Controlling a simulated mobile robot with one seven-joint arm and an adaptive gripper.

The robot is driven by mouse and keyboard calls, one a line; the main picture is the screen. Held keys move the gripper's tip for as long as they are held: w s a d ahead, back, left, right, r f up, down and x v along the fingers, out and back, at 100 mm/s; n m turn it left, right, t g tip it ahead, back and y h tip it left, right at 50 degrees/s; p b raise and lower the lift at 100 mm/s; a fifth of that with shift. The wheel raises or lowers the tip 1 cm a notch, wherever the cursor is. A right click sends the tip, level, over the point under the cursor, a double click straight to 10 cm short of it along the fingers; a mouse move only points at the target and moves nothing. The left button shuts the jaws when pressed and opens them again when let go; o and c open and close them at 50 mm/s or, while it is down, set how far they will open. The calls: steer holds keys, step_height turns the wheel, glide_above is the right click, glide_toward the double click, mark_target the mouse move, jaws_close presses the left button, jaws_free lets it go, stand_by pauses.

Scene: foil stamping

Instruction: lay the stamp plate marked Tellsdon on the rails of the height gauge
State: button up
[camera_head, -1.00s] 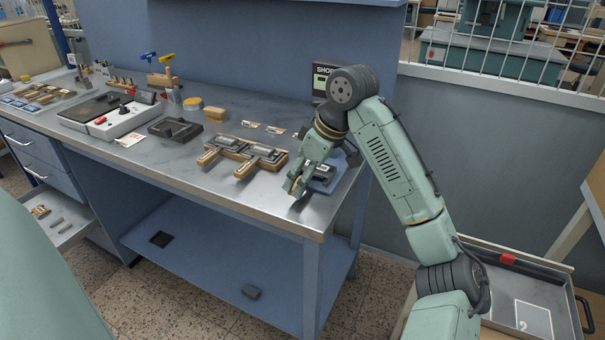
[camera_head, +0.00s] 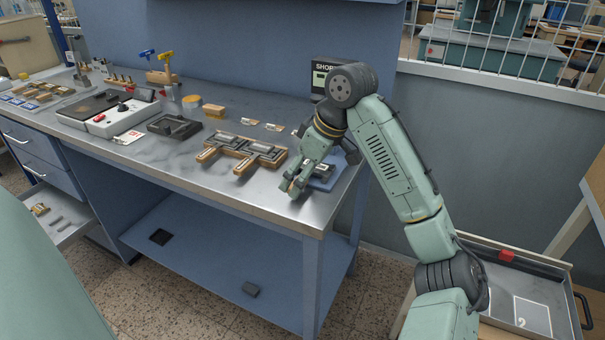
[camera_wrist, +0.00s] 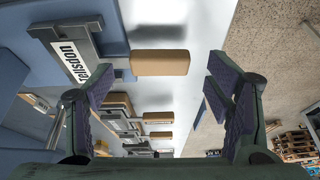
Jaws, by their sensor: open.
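The stamp plate marked Tellsdon (camera_wrist: 76,58) shows its white name label in the wrist view, with its wooden handle (camera_wrist: 160,63) pointing right. It lies over the blue height gauge (camera_wrist: 30,80), at the right end of the bench in the head view (camera_head: 325,182). I cannot tell whether it sits fully on the rails. My gripper (camera_wrist: 165,95) is open, its dark pads apart on either side of the handle's line. The handle is not clamped. In the head view my gripper (camera_head: 292,186) is at the gauge's front left, partly hiding the plate.
A wooden rack (camera_head: 246,168) with other handled plates stands left of my gripper. A dark tray (camera_head: 174,127) and a white machine (camera_head: 105,112) are farther left. The bench's front edge runs close to my gripper. A display box (camera_head: 322,75) stands behind my wrist.

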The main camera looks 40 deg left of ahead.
steer(key=v, duration=1.2)
